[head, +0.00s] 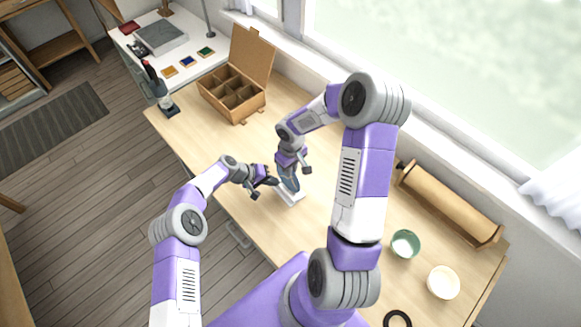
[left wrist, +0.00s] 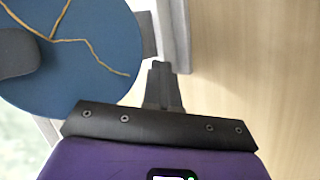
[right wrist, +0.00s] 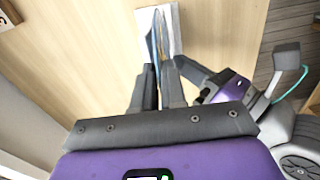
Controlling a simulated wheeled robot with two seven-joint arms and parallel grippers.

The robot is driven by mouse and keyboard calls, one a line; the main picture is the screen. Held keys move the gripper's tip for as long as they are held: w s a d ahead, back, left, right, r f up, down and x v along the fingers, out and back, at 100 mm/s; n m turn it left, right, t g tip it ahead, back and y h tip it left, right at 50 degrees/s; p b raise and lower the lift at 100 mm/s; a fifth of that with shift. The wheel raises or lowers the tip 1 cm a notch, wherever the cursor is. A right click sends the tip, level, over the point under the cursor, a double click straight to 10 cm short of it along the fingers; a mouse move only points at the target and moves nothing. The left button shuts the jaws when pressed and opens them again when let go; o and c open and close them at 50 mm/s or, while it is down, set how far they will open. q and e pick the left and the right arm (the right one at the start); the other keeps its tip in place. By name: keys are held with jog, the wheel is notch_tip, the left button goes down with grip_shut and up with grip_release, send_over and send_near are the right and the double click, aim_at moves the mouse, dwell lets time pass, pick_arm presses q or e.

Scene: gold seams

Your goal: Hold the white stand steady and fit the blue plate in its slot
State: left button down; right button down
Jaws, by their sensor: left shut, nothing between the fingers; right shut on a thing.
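The blue plate (left wrist: 95,70) with gold seams shows face-on in the left wrist view and edge-on in the right wrist view (right wrist: 155,45). My right gripper (head: 288,178) is shut on the plate and holds it upright at the white stand (head: 291,198). The stand also shows in the right wrist view (right wrist: 172,30), behind the plate's edge. Whether the plate is seated in the slot cannot be told. My left gripper (head: 274,181) is shut and empty beside the plate and stand; its closed fingers (left wrist: 160,80) show in the left wrist view.
A brown roll (head: 450,205), a green bowl (head: 405,243) and a cream bowl (head: 443,282) are at the right. Table around the stand is clear.

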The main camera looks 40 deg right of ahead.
jog(key=shift+f, duration=1.2)
jog(key=c, duration=0.7)
grip_release()
jog(key=shift+r, duration=4)
